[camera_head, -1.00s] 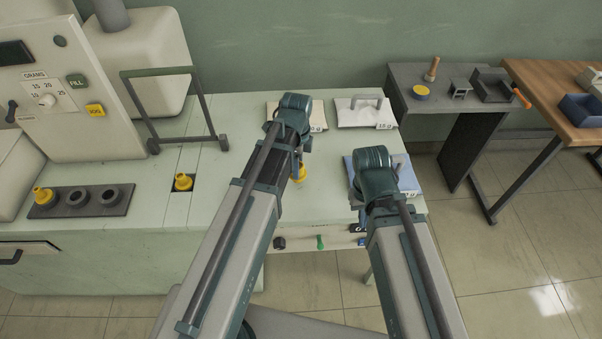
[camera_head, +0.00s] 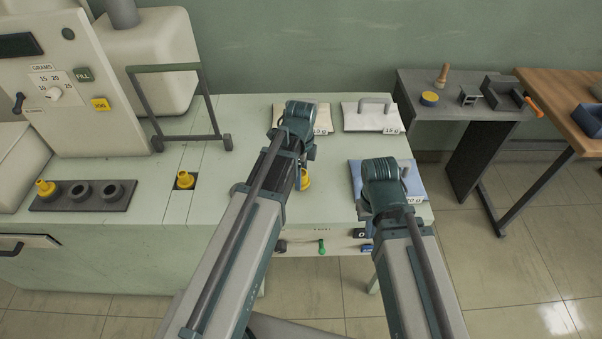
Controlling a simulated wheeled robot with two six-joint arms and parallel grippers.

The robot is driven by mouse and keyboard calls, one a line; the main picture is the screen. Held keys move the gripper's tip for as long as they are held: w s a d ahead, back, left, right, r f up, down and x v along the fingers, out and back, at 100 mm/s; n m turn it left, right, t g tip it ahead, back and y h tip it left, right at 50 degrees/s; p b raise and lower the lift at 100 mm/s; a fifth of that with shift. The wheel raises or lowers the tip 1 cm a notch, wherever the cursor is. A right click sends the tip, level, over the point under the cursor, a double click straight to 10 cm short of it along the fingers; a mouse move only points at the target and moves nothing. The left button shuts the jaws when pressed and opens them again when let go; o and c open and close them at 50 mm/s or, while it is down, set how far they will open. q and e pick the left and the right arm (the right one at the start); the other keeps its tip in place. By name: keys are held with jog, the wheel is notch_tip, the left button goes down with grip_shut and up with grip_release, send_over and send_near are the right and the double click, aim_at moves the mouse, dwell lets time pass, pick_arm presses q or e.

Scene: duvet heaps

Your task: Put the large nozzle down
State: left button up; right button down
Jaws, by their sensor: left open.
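A yellow nozzle (camera_head: 305,180) shows just beside my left wrist, partly hidden by the arm. It appears to be on the pale green bench, but its contact is hidden. A second yellow nozzle (camera_head: 46,189) stands in the left hole of a dark rack (camera_head: 130,200). A third (camera_head: 185,180) sits on a small black square in the bench. I cannot tell from size which is the large one. My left gripper (camera_head: 304,150) is open, with its fingers mostly hidden behind the wrist. My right gripper (camera_head: 372,215) is over the blue pad; its fingers are hidden.
The filling machine (camera_head: 90,130) and an upright frame (camera_head: 165,68) stand at the left. White pads (camera_head: 365,118) and a blue pad (camera_head: 420,186) with weight labels lie on the bench's right. A grey side table (camera_head: 410,88) holds small tools. The bench's middle left is clear.

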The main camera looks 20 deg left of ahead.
pick_arm(q)
jog(key=shift+r, duration=0.15)
notch_tip(320, 180, up, 12)
jog(key=p, duration=1.2)
jog(key=s+d+n+y, duration=0.1)
jog(key=s+d+n, duration=0.9)
jog(key=s+n, duration=0.3)
jog(key=shift+s+n, duration=0.4)
jog(key=shift+n, duration=0.1)
jog(key=shift+d+r, duration=0.1)
